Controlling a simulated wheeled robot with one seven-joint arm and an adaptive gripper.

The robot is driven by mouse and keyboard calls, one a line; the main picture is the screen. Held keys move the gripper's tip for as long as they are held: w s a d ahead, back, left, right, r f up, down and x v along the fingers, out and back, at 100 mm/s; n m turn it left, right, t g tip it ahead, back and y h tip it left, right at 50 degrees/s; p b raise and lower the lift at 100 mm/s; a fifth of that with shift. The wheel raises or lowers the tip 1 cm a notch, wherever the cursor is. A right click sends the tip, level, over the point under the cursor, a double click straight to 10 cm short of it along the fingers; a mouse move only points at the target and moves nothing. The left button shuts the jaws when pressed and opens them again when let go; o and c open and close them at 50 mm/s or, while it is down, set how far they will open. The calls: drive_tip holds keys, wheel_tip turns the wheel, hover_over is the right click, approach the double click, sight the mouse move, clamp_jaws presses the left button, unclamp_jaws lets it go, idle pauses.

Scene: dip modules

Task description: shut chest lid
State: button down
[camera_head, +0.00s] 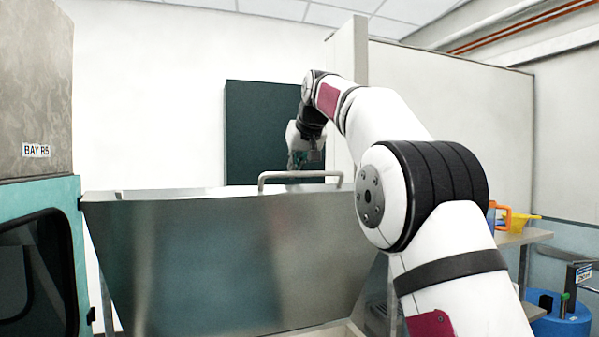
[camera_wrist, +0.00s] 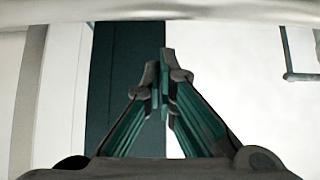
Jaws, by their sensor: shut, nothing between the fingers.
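The chest lid (camera_head: 230,260) is a broad brushed-steel panel, raised and tilted, filling the lower middle of the head view. A bar handle (camera_head: 300,175) sits at its upper edge. A pale rim (camera_head: 335,331), perhaps of the chest body, shows at the bottom; the chest's inside is hidden. My gripper (camera_head: 300,163) is at the lid's upper edge near the handle, seemingly beyond it; contact cannot be told. In the wrist view my gripper (camera_wrist: 165,78) has its green-sided fingers together with nothing between them.
A teal-and-grey machine (camera_head: 35,190) labelled BAY R5 stands close on the left. A dark green panel (camera_head: 255,120) is behind the lid. At right are a shelf (camera_head: 525,237) with an orange and a yellow item (camera_head: 520,220), and a blue drum (camera_head: 562,318). My arm covers the lid's right side.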

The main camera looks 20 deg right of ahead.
sight(299, 174)
drive_tip(key=shift+s+f+p, duration=0.25)
drive_tip(key=shift+s+f, duration=0.05)
drive_tip(key=shift+s, duration=0.4)
drive_tip(key=shift+s+f+p, duration=0.25)
drive_tip(key=shift+s, duration=0.45)
drive_tip(key=shift+s+f, duration=0.15)
drive_tip(key=shift+f, duration=0.05)
